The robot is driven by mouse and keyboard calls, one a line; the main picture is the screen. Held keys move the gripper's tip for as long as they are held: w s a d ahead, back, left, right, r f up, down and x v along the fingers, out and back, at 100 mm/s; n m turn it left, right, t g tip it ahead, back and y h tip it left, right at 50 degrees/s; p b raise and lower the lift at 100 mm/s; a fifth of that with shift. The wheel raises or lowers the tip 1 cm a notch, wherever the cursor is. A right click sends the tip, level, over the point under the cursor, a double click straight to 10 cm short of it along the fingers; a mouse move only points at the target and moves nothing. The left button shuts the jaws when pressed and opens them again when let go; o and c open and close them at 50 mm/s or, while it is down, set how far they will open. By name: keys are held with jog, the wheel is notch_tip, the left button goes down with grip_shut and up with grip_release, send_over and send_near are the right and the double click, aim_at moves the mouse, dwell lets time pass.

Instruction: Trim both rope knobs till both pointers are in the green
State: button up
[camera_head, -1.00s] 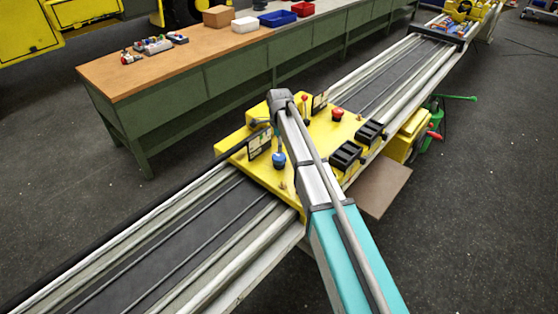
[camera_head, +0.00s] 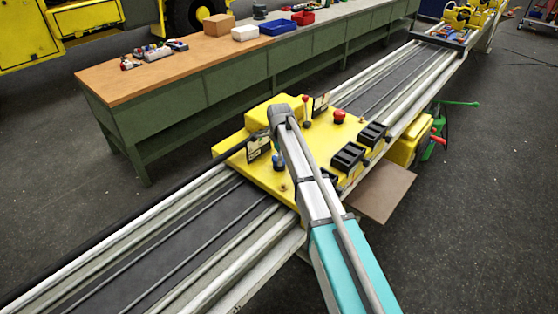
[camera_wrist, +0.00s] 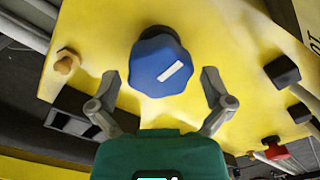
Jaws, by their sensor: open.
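A blue lobed knob (camera_wrist: 160,65) with a white line on its top stands on the yellow plate (camera_wrist: 220,30) in the wrist view. My gripper (camera_wrist: 159,77) is open, one finger on each side of the knob, with gaps showing. The white line slants up to the right. In the head view the blue knob (camera_head: 279,164) is partly hidden by my arm. A gauge plate (camera_head: 258,148) stands behind it, and a second one (camera_head: 320,102) stands farther back. Their pointers are too small to read. A red knob (camera_head: 339,117) stands on the plate's far part.
Black box-shaped parts (camera_head: 348,157) line the plate's right side. A brass-coloured knob (camera_wrist: 66,62) sits left of the blue knob in the wrist view. A long bench (camera_head: 160,65) with boxes runs behind the boom. Grey floor lies open at right.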

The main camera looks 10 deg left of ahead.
jog(key=shift+f, duration=0.1)
jog(key=c, duration=0.9)
jog(key=shift+n, duration=0.4)
jog(key=n, duration=0.6)
jog(key=shift+n, duration=0.4)
jog(key=n, duration=0.4)
jog(key=shift+n, duration=2.1)
